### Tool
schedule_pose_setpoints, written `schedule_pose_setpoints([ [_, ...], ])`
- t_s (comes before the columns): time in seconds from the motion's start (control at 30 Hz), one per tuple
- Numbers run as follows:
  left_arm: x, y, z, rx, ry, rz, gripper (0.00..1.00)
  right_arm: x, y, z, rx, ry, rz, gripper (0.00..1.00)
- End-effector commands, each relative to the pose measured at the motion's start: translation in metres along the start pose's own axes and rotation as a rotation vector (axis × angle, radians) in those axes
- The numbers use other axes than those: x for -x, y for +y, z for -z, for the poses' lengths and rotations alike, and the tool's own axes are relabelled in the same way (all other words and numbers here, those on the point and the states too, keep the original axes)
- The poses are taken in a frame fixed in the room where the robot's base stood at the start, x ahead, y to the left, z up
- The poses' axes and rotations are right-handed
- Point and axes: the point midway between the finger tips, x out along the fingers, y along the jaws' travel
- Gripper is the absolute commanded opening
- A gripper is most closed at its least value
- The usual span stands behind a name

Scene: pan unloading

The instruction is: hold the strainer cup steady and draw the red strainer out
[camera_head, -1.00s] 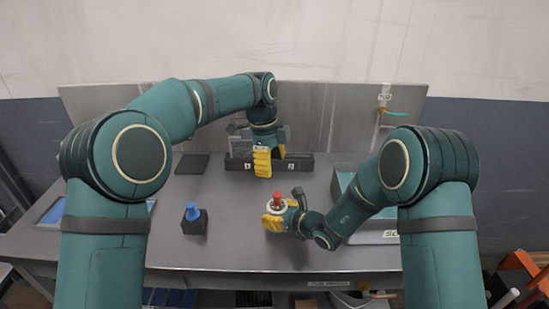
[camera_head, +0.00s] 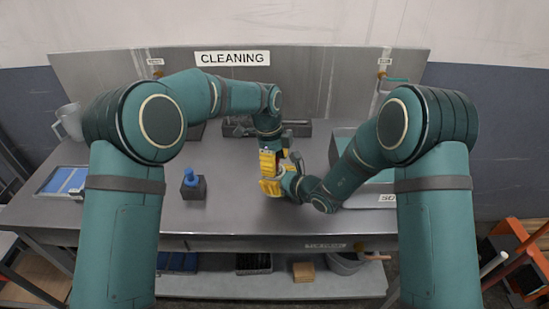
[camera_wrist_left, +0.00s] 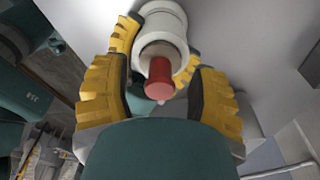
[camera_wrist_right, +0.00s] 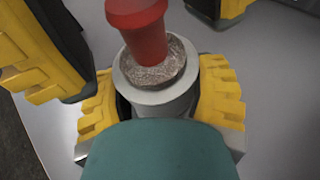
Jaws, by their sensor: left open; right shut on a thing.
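The red strainer (camera_wrist_right: 140,30) stands in the pale strainer cup (camera_wrist_right: 128,75), its red top above the rim. In the left wrist view the strainer (camera_wrist_left: 160,80) and cup (camera_wrist_left: 165,22) lie between my left fingers. My right gripper (camera_wrist_right: 160,100) is shut on the cup's sides. My left gripper (camera_wrist_left: 160,55) is open, its fingers on either side of the strainer, with visible gaps. In the head view my left gripper (camera_head: 270,163) is directly above my right gripper (camera_head: 272,187), and they hide the strainer.
A blue-topped piece sits in a black block (camera_head: 193,190) on the steel table (camera_head: 235,220). A blue tray (camera_head: 65,180) and grey jug (camera_head: 70,122) are at the left. A dark rack (camera_head: 297,129) stands behind the grippers, and a grey bin (camera_head: 383,176) at the right.

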Motion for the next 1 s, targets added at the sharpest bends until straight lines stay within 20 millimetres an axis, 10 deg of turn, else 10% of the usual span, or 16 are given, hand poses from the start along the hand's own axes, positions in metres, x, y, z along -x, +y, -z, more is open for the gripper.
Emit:
schedule_pose_setpoints([
  [0.17, 0.0002, 0.0001, 0.0, 0.0, 0.0, 0.0, 0.54, 0.0, -0.0001, -0.0002, 0.0, 0.0, 0.0, 0.19],
  [0.33, 0.0004, 0.0, 0.0, 0.0, 0.0, 0.0, 0.0, 0.0, -0.0001, -0.0002, 0.0, 0.0, 0.0, 0.19],
  [0.53, 0.0002, 0.0001, 0.0002, 0.0, 0.0, -0.001, 0.0, 0.0, 0.0, -0.0003, 0.0, -0.001, 0.0, 0.19],
  [0.57, 0.0002, 0.0001, 0.0002, 0.0, 0.0, -0.001, 0.13, 0.0, 0.0, -0.0003, 0.0, -0.001, 0.0, 0.19],
  [0.6, 0.0002, 0.0002, 0.0002, 0.0, 0.0, -0.001, 0.0, 0.0, 0.0, -0.0003, 0.0, -0.001, 0.0, 0.19],
  [1.0, 0.0004, 0.0003, 0.0005, 0.0, 0.001, -0.001, 0.0, -0.0001, 0.0002, -0.0005, 0.0, -0.001, 0.0, 0.19],
])
